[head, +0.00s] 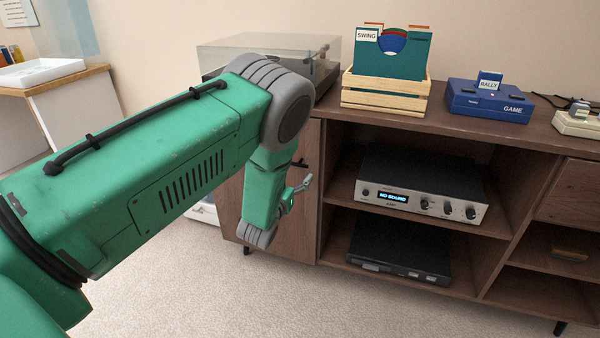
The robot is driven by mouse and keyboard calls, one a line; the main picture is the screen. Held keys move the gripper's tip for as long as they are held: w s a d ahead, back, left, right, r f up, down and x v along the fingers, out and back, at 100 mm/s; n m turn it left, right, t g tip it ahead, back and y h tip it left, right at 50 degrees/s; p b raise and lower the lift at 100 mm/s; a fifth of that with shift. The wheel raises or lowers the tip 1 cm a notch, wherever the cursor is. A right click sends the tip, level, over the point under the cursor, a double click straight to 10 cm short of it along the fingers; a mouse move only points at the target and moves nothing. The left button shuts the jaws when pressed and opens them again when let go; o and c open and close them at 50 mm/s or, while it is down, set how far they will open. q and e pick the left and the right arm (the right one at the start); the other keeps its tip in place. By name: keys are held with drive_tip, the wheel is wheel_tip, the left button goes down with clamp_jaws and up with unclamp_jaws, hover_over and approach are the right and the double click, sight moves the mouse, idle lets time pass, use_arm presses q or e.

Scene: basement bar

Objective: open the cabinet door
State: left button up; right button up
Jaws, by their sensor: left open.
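The brown wooden cabinet door (306,222) is at the left end of the low cabinet and looks shut. My green left arm crosses in front of it and hides much of it. A small dark piece, perhaps the door handle (299,163), shows near the door's upper right part. My left gripper (303,183) is partly hidden behind my wrist. Its grey fingertip shows in front of the door, just below that dark piece. The gripper is open and I see nothing in it. I cannot tell whether it touches the door. My right gripper is out of view.
Open shelves right of the door hold a silver amplifier (422,190) and a black player (400,250). On top stand a turntable (325,62), a wooden record crate (385,100) and a blue game console (489,101). Carpet (290,300) in front is clear.

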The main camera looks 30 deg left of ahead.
sight(301, 161)
use_arm(q)
drive_tip(key=x, duration=0.1)
drive_tip(key=b+x, duration=0.1)
drive_tip(key=x, duration=0.2)
drive_tip(key=shift+w+a+f, duration=0.15)
drive_tip(key=shift+a+f, duration=0.1)
drive_tip(key=shift+a, duration=0.05)
drive_tip(key=shift+w, duration=0.3)
drive_tip(key=shift+w+d+r, duration=0.2)
drive_tip(key=shift+w+r, duration=0.05)
drive_tip(key=shift+a, duration=0.2)
clamp_jaws()
drive_tip(key=shift+s+f, duration=0.1)
